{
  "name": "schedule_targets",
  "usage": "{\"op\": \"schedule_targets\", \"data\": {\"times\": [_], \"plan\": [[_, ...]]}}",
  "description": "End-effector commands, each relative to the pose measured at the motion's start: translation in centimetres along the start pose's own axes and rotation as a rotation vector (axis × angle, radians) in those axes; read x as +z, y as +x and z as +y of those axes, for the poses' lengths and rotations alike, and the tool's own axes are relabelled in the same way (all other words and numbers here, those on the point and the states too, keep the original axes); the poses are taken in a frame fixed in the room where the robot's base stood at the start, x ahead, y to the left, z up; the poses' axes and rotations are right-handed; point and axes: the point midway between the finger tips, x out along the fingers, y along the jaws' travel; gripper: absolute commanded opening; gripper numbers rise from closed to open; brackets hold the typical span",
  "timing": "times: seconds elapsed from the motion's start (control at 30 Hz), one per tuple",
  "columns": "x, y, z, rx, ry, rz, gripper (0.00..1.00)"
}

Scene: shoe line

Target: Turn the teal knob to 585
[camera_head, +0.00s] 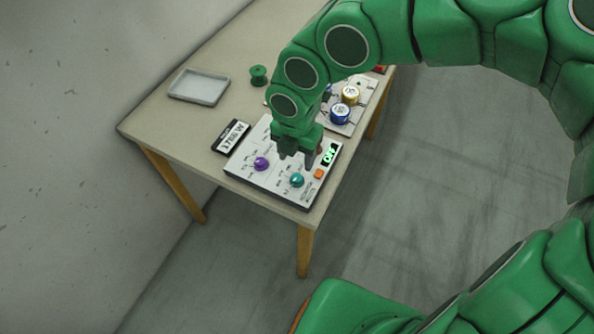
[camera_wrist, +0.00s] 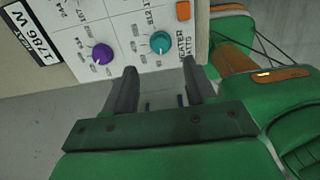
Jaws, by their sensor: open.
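The teal knob (camera_head: 297,180) sits on a white control panel (camera_head: 262,181) near the table's front corner. In the wrist view the teal knob (camera_wrist: 160,42) is near the top, ahead of the fingertips, with printed markings around it too small to read surely. My gripper (camera_head: 300,157) is above the panel, just behind the knob in the head view. In the wrist view my gripper (camera_wrist: 162,80) is open with nothing between its fingers, apart from the knob.
A purple knob (camera_head: 262,164) is left of the teal one, and an orange button (camera_head: 319,173) is right of it. A label reading 1786 W (camera_head: 231,137) lies beside the panel. A grey tray (camera_head: 199,87), green spool (camera_head: 259,76) and blue and yellow cylinders stand farther back.

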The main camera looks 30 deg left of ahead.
Motion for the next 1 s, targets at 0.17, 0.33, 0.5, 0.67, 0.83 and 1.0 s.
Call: {"op": "schedule_targets", "data": {"times": [0.17,0.33,0.5,0.67,0.83,1.0], "plan": [[0.0,1.5,-0.2,-0.006,0.003,0.002,0.56],[0.0,3.6,-0.2,-0.006,0.003,0.002,0.56],[0.0,5.5,-0.2,-0.006,0.003,0.002,0.56],[0.0,6.8,-0.1,-0.004,0.004,0.002,0.56],[0.0,7.5,-0.1,-0.002,0.005,0.001,0.56],[0.0,7.6,-0.1,-0.001,0.005,0.001,0.56]]}}
